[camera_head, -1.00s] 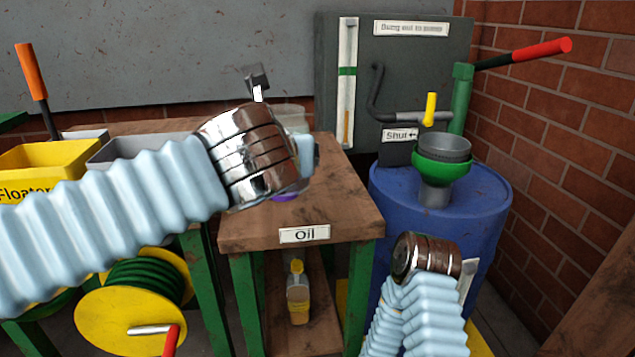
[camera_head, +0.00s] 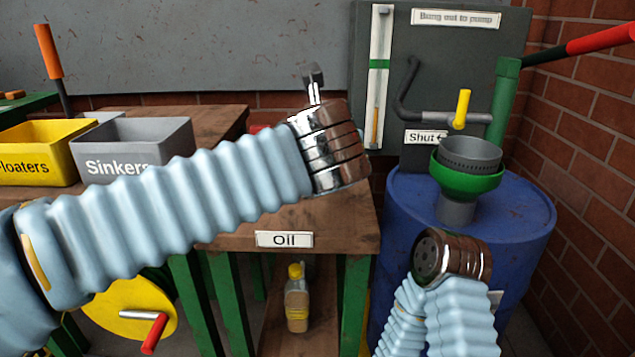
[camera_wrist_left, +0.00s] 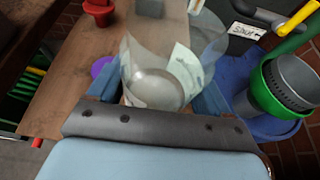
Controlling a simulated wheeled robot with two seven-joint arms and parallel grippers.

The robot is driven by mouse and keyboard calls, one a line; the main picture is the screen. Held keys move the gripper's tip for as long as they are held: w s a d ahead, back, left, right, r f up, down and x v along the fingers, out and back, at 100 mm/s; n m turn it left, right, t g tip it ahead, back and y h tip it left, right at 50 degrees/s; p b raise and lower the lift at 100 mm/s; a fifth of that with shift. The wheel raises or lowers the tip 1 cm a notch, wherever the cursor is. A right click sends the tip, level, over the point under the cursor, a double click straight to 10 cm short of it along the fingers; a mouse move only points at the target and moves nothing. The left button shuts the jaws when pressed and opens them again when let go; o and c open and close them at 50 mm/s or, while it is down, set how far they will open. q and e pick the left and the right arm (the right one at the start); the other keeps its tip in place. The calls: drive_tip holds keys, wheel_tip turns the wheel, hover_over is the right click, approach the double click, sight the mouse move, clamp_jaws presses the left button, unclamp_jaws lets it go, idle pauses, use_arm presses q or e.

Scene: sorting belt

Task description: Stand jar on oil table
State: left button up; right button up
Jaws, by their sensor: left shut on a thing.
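The clear jar (camera_wrist_left: 152,88) with a pale printed label stands between the blue fingers of my left gripper (camera_wrist_left: 160,90), which is shut on it. In the head view my left wrist and arm hide the jar and the fingers. The left wrist is over the right part of the wooden oil table (camera_head: 340,218), marked by the Oil sign (camera_head: 284,239). The wrist view shows the tabletop (camera_wrist_left: 75,88) to the left of the jar. I cannot tell whether the jar touches it. My right wrist shows low right in the head view, with no fingers visible.
A purple round thing (camera_wrist_left: 102,66) and a red thing (camera_wrist_left: 99,12) are on the tabletop. A blue barrel (camera_head: 400,215) with a green funnel (camera_head: 467,182) stands right of the table. Yellow (camera_head: 40,160) and grey (camera_head: 135,145) bins are left. A bottle (camera_head: 297,300) stands below.

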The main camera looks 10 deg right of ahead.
use_arm(q)
drive_tip(key=shift+w+a+f, duration=0.1)
drive_tip(key=shift+w+f, duration=0.8)
drive_tip(key=shift+f, duration=0.2)
drive_tip(key=f, duration=0.1)
drive_tip(key=w+f+b, duration=0.1)
drive_tip(key=f, duration=0.2)
drive_tip(key=shift+w+a+f+b, duration=0.1)
drive_tip(key=shift+w+f+b, duration=0.15)
drive_tip(key=shift+f+b, duration=0.1)
drive_tip(key=shift+f, duration=0.15)
drive_tip(key=o, duration=1.2)
drive_tip(key=shift+r, duration=0.25)
drive_tip(key=v, duration=1.2)
drive_tip(key=shift+s+f, duration=0.1)
drive_tip(key=shift+f, duration=0.1)
